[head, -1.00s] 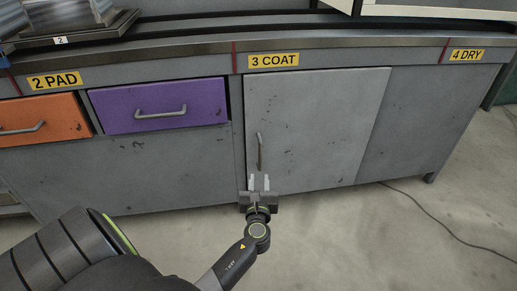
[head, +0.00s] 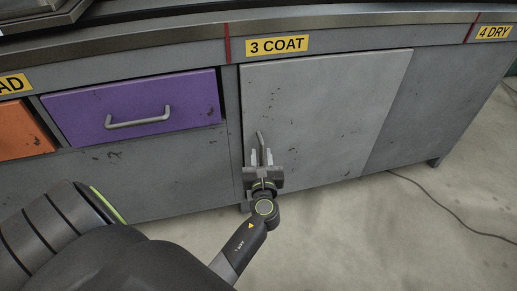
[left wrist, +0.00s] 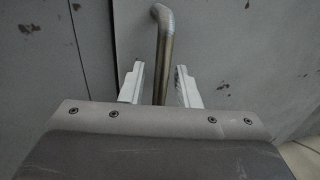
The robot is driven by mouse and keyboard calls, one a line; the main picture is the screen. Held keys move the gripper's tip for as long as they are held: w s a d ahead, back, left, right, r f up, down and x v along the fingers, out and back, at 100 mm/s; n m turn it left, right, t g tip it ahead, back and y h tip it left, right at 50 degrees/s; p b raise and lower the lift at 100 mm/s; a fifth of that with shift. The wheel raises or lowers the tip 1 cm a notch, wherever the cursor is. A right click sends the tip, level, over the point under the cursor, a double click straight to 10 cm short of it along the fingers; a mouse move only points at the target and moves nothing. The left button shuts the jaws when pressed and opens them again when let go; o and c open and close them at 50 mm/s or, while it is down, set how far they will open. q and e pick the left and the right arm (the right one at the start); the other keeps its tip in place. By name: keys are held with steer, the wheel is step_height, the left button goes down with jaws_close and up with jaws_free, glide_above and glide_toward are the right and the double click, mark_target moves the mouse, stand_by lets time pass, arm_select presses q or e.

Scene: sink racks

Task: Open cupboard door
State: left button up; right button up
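The cupboard door (head: 335,110) is a light grey panel under the "3 COAT" label, and it looks shut. Its handle (head: 260,143) is a vertical metal bar near the door's left edge. My left gripper (head: 262,157) is in front of the handle's lower part, with its fingers pointing at the door. In the left wrist view the handle (left wrist: 163,40) runs down between the two pale fingers (left wrist: 160,85), with a gap on each side. The handle's lower end is hidden behind the gripper body. My right gripper is not in view.
A purple drawer (head: 135,108) and an orange drawer (head: 20,130) are left of the door, both with bar handles. The worktop edge (head: 200,36) runs above. A cable (head: 440,218) lies on the floor at the right.

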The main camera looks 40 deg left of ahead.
arm_select(q)
steer(key=shift+w+a, duration=0.1)
steer(key=shift+w, duration=0.05)
jaws_close()
stand_by(0.4)
